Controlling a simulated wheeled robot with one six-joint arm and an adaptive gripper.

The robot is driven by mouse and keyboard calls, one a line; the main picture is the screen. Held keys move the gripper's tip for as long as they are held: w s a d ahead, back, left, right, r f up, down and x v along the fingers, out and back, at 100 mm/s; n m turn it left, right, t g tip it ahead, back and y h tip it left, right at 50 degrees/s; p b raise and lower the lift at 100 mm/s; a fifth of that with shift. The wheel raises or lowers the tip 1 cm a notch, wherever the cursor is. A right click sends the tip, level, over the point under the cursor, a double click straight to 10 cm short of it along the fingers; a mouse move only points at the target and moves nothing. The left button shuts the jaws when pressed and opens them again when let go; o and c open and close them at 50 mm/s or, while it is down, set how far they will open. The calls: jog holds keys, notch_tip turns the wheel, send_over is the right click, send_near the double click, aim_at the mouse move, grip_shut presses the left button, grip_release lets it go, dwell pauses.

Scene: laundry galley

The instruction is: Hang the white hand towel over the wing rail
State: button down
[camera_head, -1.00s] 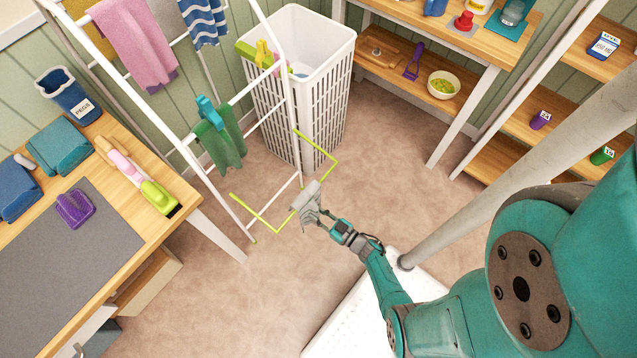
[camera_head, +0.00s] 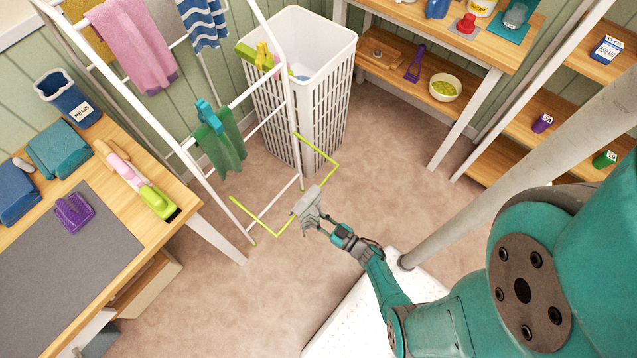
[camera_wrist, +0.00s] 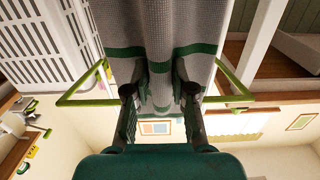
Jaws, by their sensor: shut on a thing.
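The white hand towel (camera_head: 307,201) is held at the front bar of the lime-green wing rail (camera_head: 263,226). In the wrist view the towel (camera_wrist: 165,35) looks pale grey with green bands and fills the upper middle. The rail (camera_wrist: 78,101) shows on both sides of it, its middle hidden by the cloth. I cannot tell whether the towel lies over the bar or only in front of it. My gripper (camera_head: 318,222) is shut on the towel; in the wrist view its fingers (camera_wrist: 160,90) pinch the cloth near a green band.
The white drying rack (camera_head: 270,112) carries a pink towel (camera_head: 133,42), a striped cloth (camera_head: 203,20) and a green cloth (camera_head: 220,145). A white laundry basket (camera_head: 322,110) stands behind the rail. A wooden table (camera_head: 160,232) is at left, shelves (camera_head: 495,165) at right. The floor between is clear.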

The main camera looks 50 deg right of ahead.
jog(key=shift+f, duration=0.5)
dwell(0.6)
